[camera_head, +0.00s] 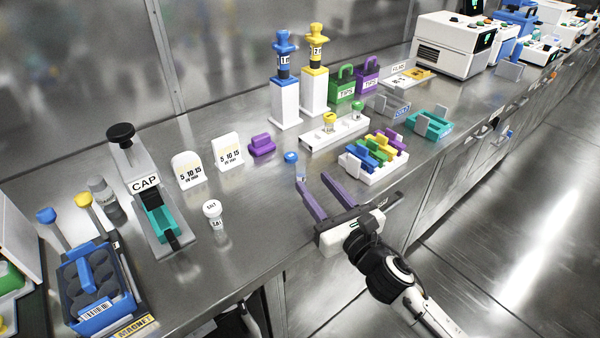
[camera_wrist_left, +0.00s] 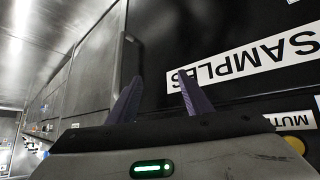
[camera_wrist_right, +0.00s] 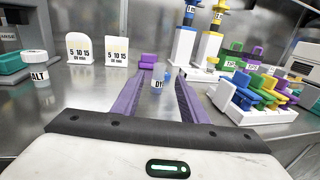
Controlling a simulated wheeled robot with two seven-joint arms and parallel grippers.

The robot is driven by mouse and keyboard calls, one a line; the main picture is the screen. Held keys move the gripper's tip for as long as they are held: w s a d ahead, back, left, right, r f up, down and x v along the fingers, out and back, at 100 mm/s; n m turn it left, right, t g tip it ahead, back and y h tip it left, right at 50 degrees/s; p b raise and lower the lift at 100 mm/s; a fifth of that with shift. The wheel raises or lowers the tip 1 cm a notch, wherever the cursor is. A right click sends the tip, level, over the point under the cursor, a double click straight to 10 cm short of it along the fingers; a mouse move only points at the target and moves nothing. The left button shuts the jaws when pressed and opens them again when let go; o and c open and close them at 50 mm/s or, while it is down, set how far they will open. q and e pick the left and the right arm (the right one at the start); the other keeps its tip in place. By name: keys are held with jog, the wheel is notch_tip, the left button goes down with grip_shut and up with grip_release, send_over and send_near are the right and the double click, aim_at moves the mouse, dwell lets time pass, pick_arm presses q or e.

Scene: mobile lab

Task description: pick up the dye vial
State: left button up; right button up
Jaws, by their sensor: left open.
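In the right wrist view the vial (camera_wrist_right: 159,83) shows a partly visible label starting "DY", framed between the purple fingers. My right gripper (camera_head: 311,179) is open, its fingertips close to the vial; I cannot tell whether the vial is between them or just beyond. My left gripper (camera_wrist_left: 159,77) is open and empty in the left wrist view, before a dark panel labelled SAMPLES. It is not in the head view.
A white rack of coloured pieces (camera_head: 362,174) stands right of the vial. A purple block (camera_head: 262,146) and 5-10-15 markers (camera_head: 228,150) stand left and behind. A SALT jar (camera_head: 213,214) and CAP press (camera_head: 148,200) are further left.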

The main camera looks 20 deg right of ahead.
aim_at(303, 171)
jog(key=w, duration=0.3)
jog(key=w+a, duration=0.1)
jog(key=w, duration=0.1)
jog(key=shift+w, duration=0.15)
grip_shut()
